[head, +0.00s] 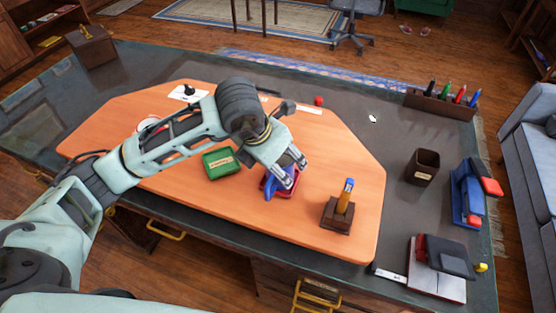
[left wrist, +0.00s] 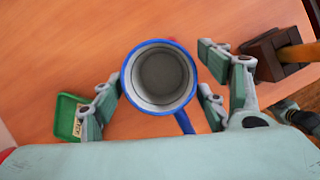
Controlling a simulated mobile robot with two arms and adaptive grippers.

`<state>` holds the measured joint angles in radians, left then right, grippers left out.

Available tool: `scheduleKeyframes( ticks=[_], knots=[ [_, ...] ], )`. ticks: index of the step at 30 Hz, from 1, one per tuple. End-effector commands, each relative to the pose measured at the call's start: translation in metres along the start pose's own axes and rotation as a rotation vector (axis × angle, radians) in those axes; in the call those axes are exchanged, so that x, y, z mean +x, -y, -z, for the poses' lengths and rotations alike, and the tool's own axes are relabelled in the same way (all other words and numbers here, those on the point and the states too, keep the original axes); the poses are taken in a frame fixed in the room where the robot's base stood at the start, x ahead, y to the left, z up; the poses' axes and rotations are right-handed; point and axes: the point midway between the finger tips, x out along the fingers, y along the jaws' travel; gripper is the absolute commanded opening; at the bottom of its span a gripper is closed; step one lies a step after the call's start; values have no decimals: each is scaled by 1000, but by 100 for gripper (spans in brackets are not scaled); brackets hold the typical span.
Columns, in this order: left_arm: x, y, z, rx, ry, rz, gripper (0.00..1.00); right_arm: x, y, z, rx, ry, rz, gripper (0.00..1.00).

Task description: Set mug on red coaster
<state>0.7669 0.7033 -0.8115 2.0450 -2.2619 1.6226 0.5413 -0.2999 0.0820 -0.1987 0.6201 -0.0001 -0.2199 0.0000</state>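The blue mug (left wrist: 160,77) with a grey inside shows from above in the left wrist view, its handle toward the lower right. It also shows in the head view (head: 283,180), partly hidden by my fingers.
A green tray-like piece (head: 221,163) lies left of the mug, and a wooden holder (head: 337,215) stands to its right. The orange mat (head: 300,232) is clear in front.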

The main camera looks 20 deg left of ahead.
Motion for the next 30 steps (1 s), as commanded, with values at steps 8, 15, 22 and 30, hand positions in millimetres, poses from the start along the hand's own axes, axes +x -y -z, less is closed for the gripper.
scheduleKeyframes(
  ticks=[8,15,22,30],
  knots=[
    [0,0,0,0,0,0,73,0,4,1,1,-1,5,0],
    [-15,0,-2,1,4,0,73,-1,5,1,0,-2,5,0],
    [-65,0,-2,2,7,-2,73,6,5,1,0,-1,5,0],
    [-112,0,-2,0,3,-1,73,10,4,0,-1,-1,4,0]
  ],
)
